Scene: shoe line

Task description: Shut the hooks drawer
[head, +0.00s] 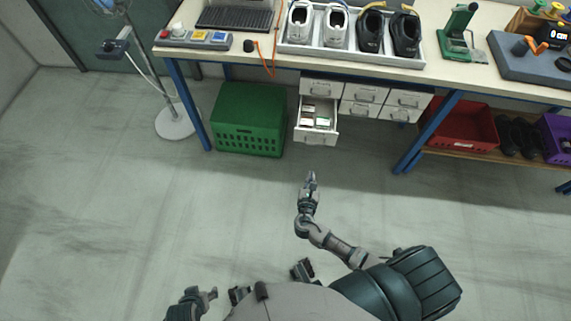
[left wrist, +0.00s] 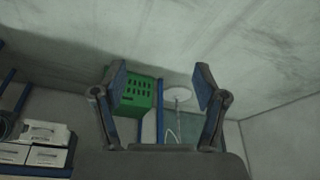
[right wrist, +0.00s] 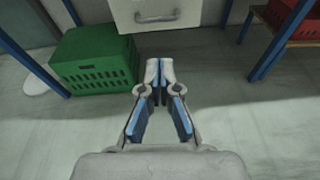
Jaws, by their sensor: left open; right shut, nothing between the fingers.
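The open drawer (head: 317,121) sticks out from the lower left of the white drawer unit under the bench, with several small boxes inside. I cannot read a label on it. Its front and handle show at the top of the right wrist view (right wrist: 157,13). My right gripper (head: 311,176) is shut and empty, pointing at the drawer front from a short way off, apart from it. It also shows in the right wrist view (right wrist: 160,65). My left gripper (head: 212,294) is low at the left near my body, open and empty in the left wrist view (left wrist: 161,80).
Other drawers (head: 365,92) of the unit are shut. A green crate (head: 250,118) stands on the floor left of the open drawer. Blue bench legs (head: 426,132) stand either side. A red crate (head: 465,125) is on the right shelf. The floor before me is clear.

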